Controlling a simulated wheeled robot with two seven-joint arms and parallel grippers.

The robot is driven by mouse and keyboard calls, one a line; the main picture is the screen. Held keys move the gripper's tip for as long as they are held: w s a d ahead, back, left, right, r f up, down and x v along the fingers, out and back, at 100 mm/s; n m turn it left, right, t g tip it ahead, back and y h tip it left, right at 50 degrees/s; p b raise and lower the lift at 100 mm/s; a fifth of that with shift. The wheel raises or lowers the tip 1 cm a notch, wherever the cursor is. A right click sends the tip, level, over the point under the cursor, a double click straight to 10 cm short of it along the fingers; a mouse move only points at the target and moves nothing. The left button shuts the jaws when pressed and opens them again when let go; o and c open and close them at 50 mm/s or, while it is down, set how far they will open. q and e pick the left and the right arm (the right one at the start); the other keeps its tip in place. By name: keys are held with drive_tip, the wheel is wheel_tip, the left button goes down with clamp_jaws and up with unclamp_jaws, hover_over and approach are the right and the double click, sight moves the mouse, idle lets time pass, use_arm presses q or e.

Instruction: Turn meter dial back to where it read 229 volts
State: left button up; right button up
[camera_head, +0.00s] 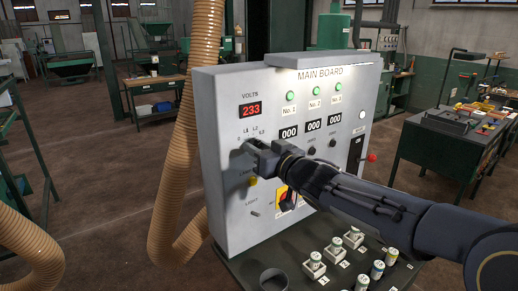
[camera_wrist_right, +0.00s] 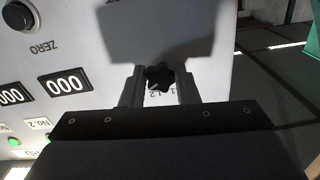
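The main board (camera_head: 226,215) is a light grey cabinet standing upright. Its red VOLTS display (camera_head: 250,110) reads 233. The meter dial (camera_wrist_right: 160,77) is a small black lobed knob with L1 and L2 marks beside it, seen in the right wrist view. My right gripper (camera_head: 245,149) reaches the panel below the display and hides the dial in the head view. In the wrist view, the right gripper (camera_wrist_right: 160,82) has one finger on each side of the dial, and the knob fills the gap between them. My left gripper is not in view.
A yellow button (camera_head: 253,181) and a red-yellow switch (camera_head: 283,199) sit below my right gripper. Counters (camera_head: 314,124) and green lamps (camera_head: 316,90) are to its right. A ribbed hose (camera_head: 182,150) hangs left of the board. Small labelled items stand on the ledge below.

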drive_tip(key=shift+c, duration=0.9)
drive_tip(key=shift+n, duration=0.3)
drive_tip(key=n+b, duration=0.2)
drive_tip(key=n, duration=0.5)
drive_tip(key=shift+w+d+b, duration=0.1)
drive_tip(key=shift+b, duration=0.2)
drive_tip(key=o, duration=1)
